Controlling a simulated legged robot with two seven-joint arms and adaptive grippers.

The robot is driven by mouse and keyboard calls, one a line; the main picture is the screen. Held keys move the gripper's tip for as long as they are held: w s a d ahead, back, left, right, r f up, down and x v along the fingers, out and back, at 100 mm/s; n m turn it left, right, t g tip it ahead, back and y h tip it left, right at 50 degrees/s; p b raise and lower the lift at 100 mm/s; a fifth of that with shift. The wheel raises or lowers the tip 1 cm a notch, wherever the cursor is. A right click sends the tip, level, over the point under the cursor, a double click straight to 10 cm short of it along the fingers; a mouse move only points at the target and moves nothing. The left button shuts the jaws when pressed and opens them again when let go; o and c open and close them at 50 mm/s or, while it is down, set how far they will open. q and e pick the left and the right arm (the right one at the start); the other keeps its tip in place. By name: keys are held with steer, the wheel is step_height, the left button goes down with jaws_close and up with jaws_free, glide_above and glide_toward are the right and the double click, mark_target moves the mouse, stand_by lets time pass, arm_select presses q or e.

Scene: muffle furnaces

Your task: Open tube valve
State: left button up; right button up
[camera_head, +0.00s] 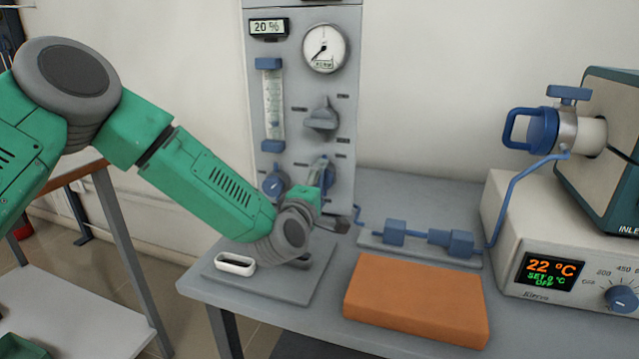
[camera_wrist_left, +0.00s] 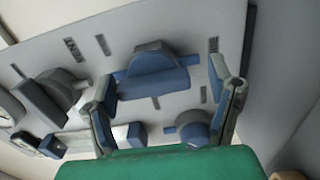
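The grey gas panel (camera_head: 345,90) stands upright at the back of the table. A blue knob with a bar handle (camera_wrist_left: 152,82) is on its lower right; in the head view this knob (camera_head: 329,177) is partly hidden by my gripper. My left gripper (camera_head: 330,196) is at the panel's lower right. In the left wrist view its two fingers (camera_wrist_left: 165,105) are spread on either side of the blue knob, with gaps; contact cannot be told. Another blue knob (camera_head: 274,183) is to the left, and a grey knob (camera_head: 320,118) is above. My right gripper is not in view.
An orange block (camera_head: 417,300) lies on the table (camera_head: 420,183) in front. Blue tube fittings (camera_head: 425,236) sit behind it. A furnace (camera_head: 560,250) with a tube and blue-handled clamp (camera_head: 535,128) stands at right. A small white dish (camera_head: 235,264) lies below my left arm.

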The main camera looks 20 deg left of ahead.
arm_select(q)
steer(key=shift+r, duration=0.15)
steer(key=shift+s, duration=0.15)
steer(key=s, duration=1.1)
steer(key=shift+s+a, duration=0.2)
steer(key=shift+a, duration=0.05)
